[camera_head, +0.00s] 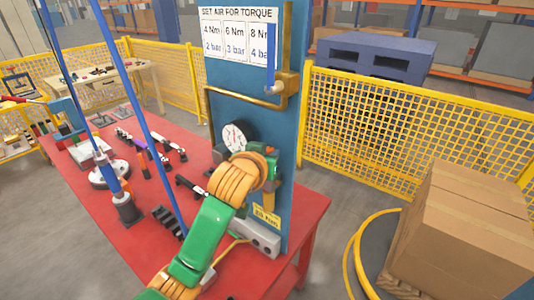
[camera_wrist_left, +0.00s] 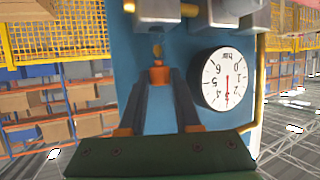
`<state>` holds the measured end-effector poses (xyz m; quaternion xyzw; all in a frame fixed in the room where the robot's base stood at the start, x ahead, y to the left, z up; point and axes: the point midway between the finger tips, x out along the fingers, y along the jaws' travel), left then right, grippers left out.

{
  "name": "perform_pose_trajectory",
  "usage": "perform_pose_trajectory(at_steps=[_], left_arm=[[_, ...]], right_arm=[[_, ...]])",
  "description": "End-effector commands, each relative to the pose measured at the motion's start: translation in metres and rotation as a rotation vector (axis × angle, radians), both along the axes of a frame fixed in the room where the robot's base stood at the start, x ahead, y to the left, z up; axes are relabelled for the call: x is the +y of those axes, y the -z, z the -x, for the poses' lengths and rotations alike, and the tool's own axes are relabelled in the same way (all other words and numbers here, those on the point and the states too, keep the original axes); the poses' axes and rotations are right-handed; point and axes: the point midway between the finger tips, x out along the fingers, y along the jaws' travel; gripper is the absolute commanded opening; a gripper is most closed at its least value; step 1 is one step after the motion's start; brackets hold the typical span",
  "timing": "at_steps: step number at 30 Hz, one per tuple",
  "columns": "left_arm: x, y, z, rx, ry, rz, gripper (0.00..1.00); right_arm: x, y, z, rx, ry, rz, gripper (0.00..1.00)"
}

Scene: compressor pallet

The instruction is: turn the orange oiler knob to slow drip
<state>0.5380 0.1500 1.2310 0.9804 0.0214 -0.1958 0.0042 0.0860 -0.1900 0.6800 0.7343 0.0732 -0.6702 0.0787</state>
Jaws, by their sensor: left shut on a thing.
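The orange oiler knob (camera_wrist_left: 159,75) shows in the left wrist view, small and upright between the tips of my left gripper (camera_wrist_left: 160,82). The two dark fingers close in on it from both sides and are shut on it. In the head view my left gripper (camera_head: 268,163) is at the blue panel (camera_head: 228,86), below and right of the round gauge, and my orange and green arm hides most of the knob there. The knob's drip setting cannot be read. My right gripper is not in view.
A white pressure gauge (camera_head: 237,136) sits close beside my left gripper; it also shows upside down in the wrist view (camera_wrist_left: 223,79). A brass pipe (camera_head: 245,103) runs above. The red table (camera_head: 85,180) holds several tools. A cardboard box (camera_head: 465,235) stands at the right.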

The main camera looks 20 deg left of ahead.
Motion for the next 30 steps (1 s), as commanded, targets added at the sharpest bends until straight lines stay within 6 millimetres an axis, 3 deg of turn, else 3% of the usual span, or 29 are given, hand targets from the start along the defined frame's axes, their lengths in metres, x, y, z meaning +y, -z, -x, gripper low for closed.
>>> perform_pose_trajectory(at_steps=[11,12,13,22,30], left_arm=[[0.000,-0.001,0.000,-0.002,0.000,0.000,0.00],[0.000,-0.001,0.000,-0.002,0.000,0.000,0.43],[0.000,-0.001,0.000,-0.002,0.000,0.000,0.44],[0.000,-0.001,0.003,-0.004,0.001,0.000,0.44],[-0.003,-0.021,0.052,-0.008,0.003,0.001,0.44]], right_arm=[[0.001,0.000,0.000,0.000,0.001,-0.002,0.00],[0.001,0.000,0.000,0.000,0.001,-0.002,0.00],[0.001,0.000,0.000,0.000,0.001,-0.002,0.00],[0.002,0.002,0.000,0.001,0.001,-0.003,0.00],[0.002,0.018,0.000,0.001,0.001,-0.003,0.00]])
